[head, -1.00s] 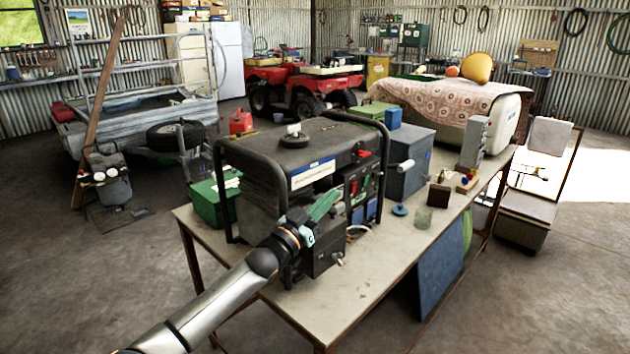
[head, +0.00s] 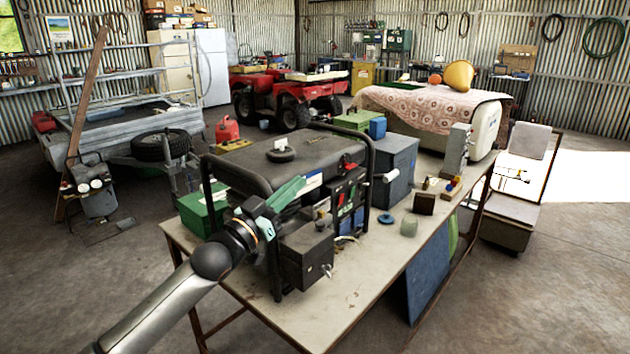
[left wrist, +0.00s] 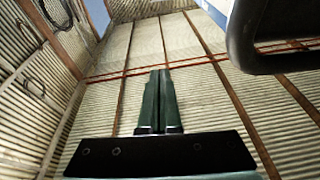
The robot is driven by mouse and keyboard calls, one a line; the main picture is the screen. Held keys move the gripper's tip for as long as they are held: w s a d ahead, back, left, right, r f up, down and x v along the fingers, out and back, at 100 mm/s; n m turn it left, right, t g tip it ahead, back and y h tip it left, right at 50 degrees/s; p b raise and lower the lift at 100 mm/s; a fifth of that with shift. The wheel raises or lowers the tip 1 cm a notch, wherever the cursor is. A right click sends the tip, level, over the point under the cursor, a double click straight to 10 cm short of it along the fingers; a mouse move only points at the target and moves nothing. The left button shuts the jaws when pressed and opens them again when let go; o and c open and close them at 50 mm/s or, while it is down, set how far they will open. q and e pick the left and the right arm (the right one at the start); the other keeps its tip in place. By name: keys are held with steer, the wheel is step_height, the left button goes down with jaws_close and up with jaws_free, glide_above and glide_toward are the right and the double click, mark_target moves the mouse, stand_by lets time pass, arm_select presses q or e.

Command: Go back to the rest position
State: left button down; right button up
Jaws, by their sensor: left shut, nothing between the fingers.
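My left gripper (head: 289,190) is in front of the black-framed generator (head: 235,168) on the workbench in the head view. Its green fingers are together with nothing between them. In the left wrist view the shut fingers (left wrist: 160,100) point up toward the corrugated wall and roof. A dark rounded bar (left wrist: 275,62) crosses the upper right of that view, close to the gripper. My left arm comes in from the lower left and hides part of the bench. My right gripper is not in view.
The workbench (head: 345,310) carries a green box (head: 196,208), a dark metal box (head: 306,252), a grey cabinet (head: 392,178) and small items. A red quad bike (head: 300,98) and a trailer (head: 110,135) stand behind. Bare concrete floor (head: 540,300) is free at right.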

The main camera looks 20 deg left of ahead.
arm_select(q)
steer(key=s+d+f+n+g+y, duration=0.15)
steer(key=s+f, duration=0.25)
steer(key=f, duration=0.6)
steer(key=s+d+f+g, duration=0.25)
steer(key=s+f, duration=0.25)
steer(key=f, duration=0.4)
steer(key=s+d+f+g+y, duration=0.15)
steer(key=s+f, duration=0.25)
steer(key=f, duration=0.6)
steer(key=s+d+f+g+y, duration=0.1)
steer(key=s+f+g, duration=0.1)
steer(key=s+f, duration=0.5)
steer(key=s+d+f+g, duration=0.1)
steer(key=s+f+g, duration=0.2)
steer(key=s+f, duration=0.5)
steer(key=s+n, duration=0.1)
steer(key=s, duration=0.5)
steer(key=shift+s+d+y, duration=0.2)
steer(key=shift+s+y, duration=0.15)
steer(key=shift+y, duration=0.05)
steer(key=shift+f, duration=0.1)
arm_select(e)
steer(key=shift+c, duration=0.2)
